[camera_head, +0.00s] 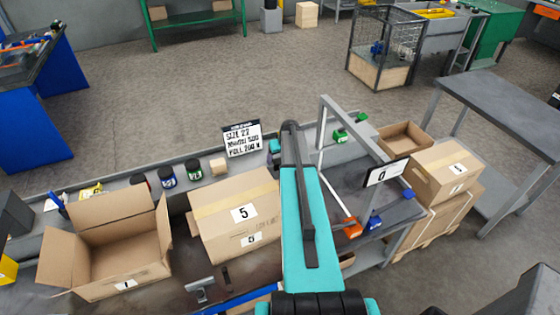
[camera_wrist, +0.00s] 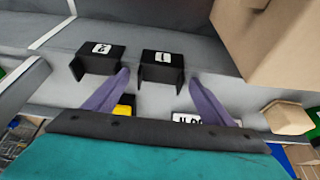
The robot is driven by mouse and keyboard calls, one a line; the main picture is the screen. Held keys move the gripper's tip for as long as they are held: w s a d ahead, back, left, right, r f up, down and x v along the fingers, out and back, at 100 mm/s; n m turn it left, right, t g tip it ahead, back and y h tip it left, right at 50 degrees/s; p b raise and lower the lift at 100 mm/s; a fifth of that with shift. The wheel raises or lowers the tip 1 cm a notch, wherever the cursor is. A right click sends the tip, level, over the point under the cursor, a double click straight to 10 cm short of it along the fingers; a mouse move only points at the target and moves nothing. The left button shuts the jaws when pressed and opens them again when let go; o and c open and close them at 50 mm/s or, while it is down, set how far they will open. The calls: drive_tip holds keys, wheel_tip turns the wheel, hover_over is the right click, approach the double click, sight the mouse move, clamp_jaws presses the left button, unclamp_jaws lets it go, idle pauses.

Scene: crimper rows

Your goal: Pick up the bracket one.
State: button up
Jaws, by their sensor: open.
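In the wrist view two black brackets stand side by side on a grey surface, each with a white label. The right bracket (camera_wrist: 163,66) has a label that seems to read 1. The left bracket (camera_wrist: 97,60) has a different mark that I cannot read surely. My gripper (camera_wrist: 160,79) is open and empty, with its two purple fingers spread apart. In the picture the right bracket appears between the fingertips, and the left one lies outside the left finger. How far the fingertips are from it I cannot tell. In the head view I cannot make out the brackets.
A cardboard box (camera_wrist: 284,40) stands close on the right in the wrist view, with a wooden hexagonal block (camera_wrist: 287,117) near it. A yellow item (camera_wrist: 124,106) shows between the fingers. In the head view an open box (camera_head: 118,258) and a closed box (camera_head: 218,225) stand on the bench.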

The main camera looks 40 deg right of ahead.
sight(280, 162)
idle(0.4)
drive_tip(key=c, duration=1.2)
drive_tip(key=shift+o, duration=0.2)
drive_tip(key=shift+r, duration=0.2)
wheel_tip(280, 162, up, 10)
drive_tip(key=b, duration=0.4)
drive_tip(key=shift+f, duration=0.2)
drive_tip(key=shift+a, duration=0.15)
